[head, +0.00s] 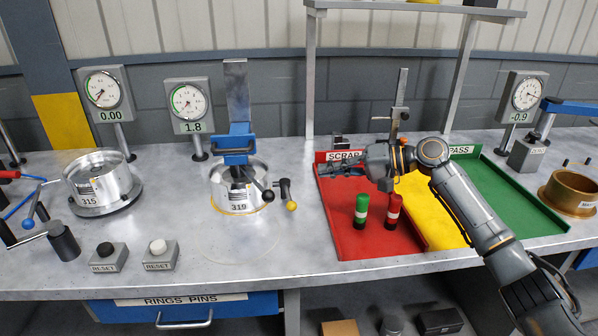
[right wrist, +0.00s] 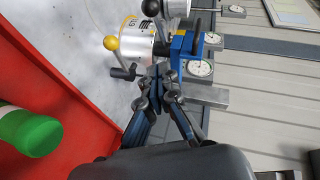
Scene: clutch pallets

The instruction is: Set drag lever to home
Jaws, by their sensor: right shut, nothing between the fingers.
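A small black lever with a yellow ball knob (head: 291,205) stands on the bench right of the clutch pot marked 319 (head: 238,208). It looks like the drag lever; its pivot is at the top and the knob points toward the front. In the right wrist view the yellow knob (right wrist: 111,43) shows beyond my fingertips, to their left. A second lever with a black ball sits on the blue press (head: 238,142) over the pot. My right gripper (head: 322,169) is shut and empty over the left edge of the red tray, right of the yellow-knob lever and apart from it. My left gripper is out of view.
The red scrap tray (head: 340,235) holds a green-topped cylinder (head: 361,208) and a red-topped one (head: 393,208). A yellow tray and a green tray (head: 510,200) adjoin it. A pot marked 315 (head: 100,185) stands left. Bench between pot and red tray is mostly clear.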

